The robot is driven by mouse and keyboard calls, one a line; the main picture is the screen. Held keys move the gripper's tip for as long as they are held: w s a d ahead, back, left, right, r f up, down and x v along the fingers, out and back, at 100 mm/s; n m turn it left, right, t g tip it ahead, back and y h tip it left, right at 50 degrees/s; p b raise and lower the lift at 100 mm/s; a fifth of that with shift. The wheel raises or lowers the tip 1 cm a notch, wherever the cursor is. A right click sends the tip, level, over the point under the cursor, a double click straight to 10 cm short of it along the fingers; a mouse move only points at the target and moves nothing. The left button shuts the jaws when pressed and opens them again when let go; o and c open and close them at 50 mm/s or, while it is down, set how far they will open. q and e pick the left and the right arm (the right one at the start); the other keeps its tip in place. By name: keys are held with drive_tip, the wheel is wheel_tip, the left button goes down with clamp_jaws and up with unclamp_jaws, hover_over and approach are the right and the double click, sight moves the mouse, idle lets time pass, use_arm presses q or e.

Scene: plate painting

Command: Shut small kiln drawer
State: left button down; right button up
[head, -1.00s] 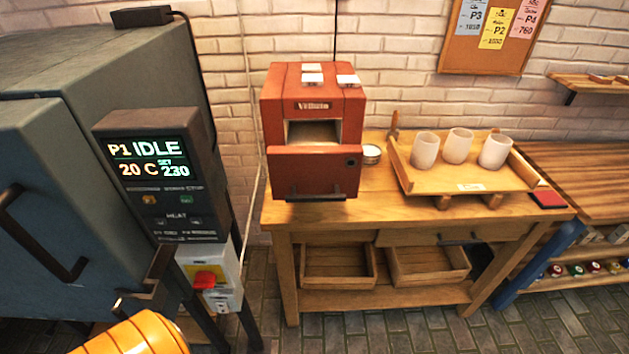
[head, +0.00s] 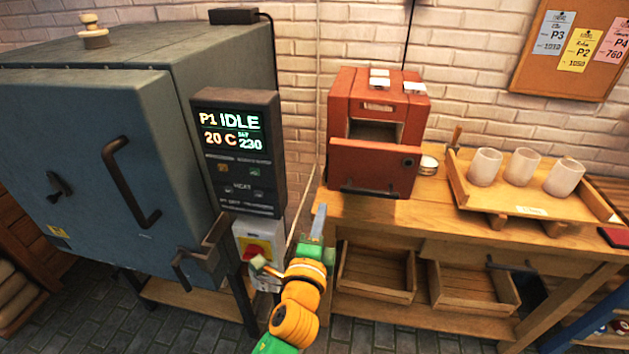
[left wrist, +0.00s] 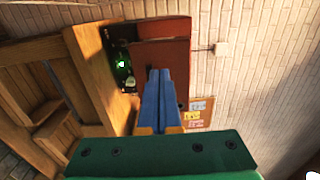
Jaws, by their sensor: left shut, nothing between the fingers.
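The small red kiln (head: 345,88) stands on the wooden bench against the brick wall. Its drawer (head: 372,166) is open: the red front stands out from the body, and the hollow behind it shows. A dark handle (head: 368,191) runs along the lower edge of the front. My left gripper (head: 319,222) is shut and empty, below and left of the drawer front, apart from it in the head view. In the left wrist view its blue fingers (left wrist: 160,98) are together and overlap the red kiln (left wrist: 162,28). My right gripper is out of view.
A big grey kiln (head: 80,130) with a control box (head: 238,190) stands left of my left arm. A wooden tray (head: 510,205) with three cups is on the bench right of the small kiln. A small white stack (head: 429,164) sits beside the drawer.

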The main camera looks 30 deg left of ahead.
sight(334, 170)
use_arm(q)
drive_tip(key=x, duration=1.2)
drive_tip(key=shift+w+d+f+p, duration=0.1)
drive_tip(key=shift+w+f+p, duration=0.05)
drive_tip(key=shift+p, duration=0.15)
drive_tip(key=shift+w, duration=0.6)
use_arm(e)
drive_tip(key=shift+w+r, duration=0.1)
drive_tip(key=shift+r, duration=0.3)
